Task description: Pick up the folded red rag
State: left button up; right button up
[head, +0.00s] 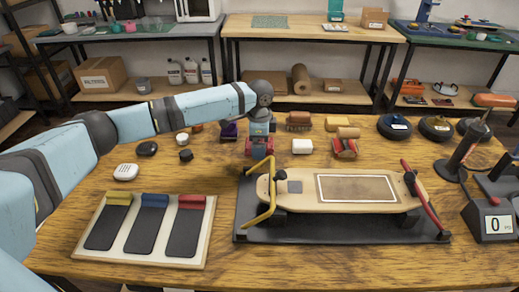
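My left arm comes in from the left, and its gripper (258,154) points down among the small items at the back middle of the table. Red cloth-like material, probably the folded red rag (248,147), shows right at the fingers, partly hidden behind them. I cannot tell whether the fingers are closed on it or only around it. My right gripper is not in view.
A board (408,197) is clamped on a black stand (340,228) just in front of the gripper. A tray (143,258) with three dark pads is at front left.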

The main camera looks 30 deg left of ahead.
pick_arm(q)
jog(key=shift+r, duration=0.1)
jog(key=c, duration=1)
jog(key=shift+r, duration=0.1)
jog(key=shift+r, duration=0.35)
notch_tip(320, 180, up, 8)
jog(key=p, duration=0.2)
jog(key=shift+p, duration=0.3)
notch_tip(320, 180, up, 11)
jog(key=p, duration=0.2)
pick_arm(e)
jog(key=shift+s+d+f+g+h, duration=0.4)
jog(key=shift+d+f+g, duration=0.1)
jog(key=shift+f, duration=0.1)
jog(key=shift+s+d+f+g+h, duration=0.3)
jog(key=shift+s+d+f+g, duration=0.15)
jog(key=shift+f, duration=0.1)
pick_arm(q)
jog(key=shift+r, duration=0.1)
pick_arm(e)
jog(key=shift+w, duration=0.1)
